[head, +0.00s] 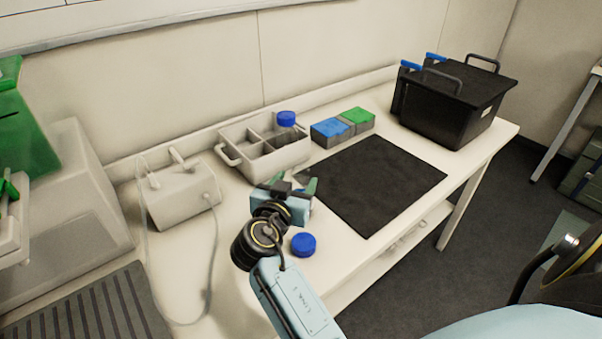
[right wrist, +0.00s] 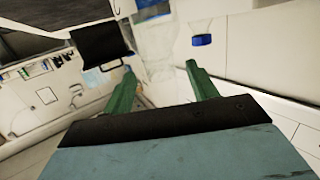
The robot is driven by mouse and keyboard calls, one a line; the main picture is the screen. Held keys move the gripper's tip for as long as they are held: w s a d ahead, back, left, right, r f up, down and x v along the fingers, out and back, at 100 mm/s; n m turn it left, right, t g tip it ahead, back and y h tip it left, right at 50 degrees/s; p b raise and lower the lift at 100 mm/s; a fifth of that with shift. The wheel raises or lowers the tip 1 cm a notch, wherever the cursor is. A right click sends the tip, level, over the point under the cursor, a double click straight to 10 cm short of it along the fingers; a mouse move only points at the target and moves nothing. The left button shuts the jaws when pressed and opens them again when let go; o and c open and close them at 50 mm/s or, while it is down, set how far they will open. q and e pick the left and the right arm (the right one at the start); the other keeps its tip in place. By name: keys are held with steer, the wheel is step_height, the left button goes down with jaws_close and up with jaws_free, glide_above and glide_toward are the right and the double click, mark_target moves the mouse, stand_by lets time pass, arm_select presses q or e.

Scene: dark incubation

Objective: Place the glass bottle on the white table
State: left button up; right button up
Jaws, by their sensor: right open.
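My right gripper (head: 294,184) is over the white table (head: 180,258), in front of the grey caddy, with its green fingers apart. In the right wrist view its fingers (right wrist: 160,85) are spread with nothing gripped. A blue cap (head: 286,119) shows at the caddy's back right compartment; any clear glass bottle body under it is hard to make out. A second blue cap (head: 303,244) is at the table's front, right of my right forearm. In the right wrist view a faint clear vessel with a blue part (right wrist: 202,40) is beyond the fingers. My left gripper is out of view.
The grey divided caddy (head: 233,158) stands near the wall, beside blue (head: 330,132) and green (head: 357,115) topped boxes. A dark mat (head: 375,183) lies right of my gripper. A black lidded bin (head: 450,105) stands at the far right end. A white corded device (head: 180,196) is on the left.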

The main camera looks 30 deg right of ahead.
steer(key=v, duration=0.6)
steer(key=shift+a, duration=0.15)
